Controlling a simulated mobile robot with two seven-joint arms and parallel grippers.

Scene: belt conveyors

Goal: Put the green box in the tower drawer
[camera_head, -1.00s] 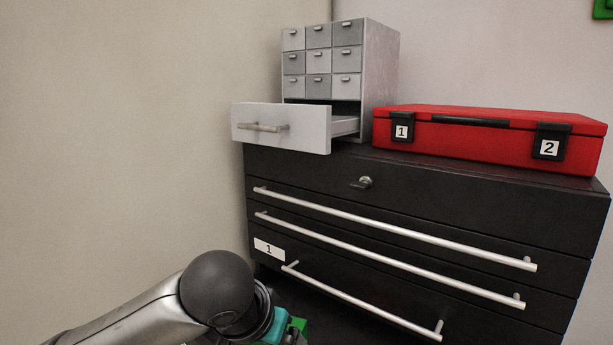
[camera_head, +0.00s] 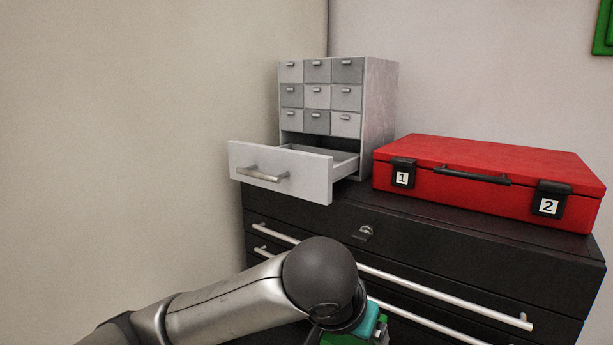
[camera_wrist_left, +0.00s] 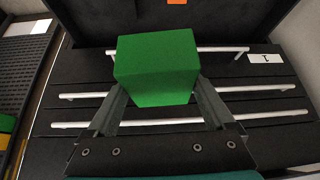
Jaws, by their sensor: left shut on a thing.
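The green box (camera_wrist_left: 157,68) is held between the two fingers of my left gripper (camera_wrist_left: 162,105) in the left wrist view, in front of the dark cabinet's drawer handles. In the head view only a bit of the green box (camera_head: 352,339) shows at the bottom edge, below my left wrist. The small grey tower (camera_head: 378,120) stands on top of the cabinet. Its wide bottom drawer (camera_head: 310,176) is pulled open toward me, and its inside is partly visible. My left gripper is below and to the right of this drawer. My right gripper is not in view.
A closed red case (camera_head: 480,172) with labels 1 and 2 lies on the black cabinet (camera_head: 480,255), right of the tower. The cabinet has long silver handles and a lock. A wall is close on the left. The space above the open drawer is free.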

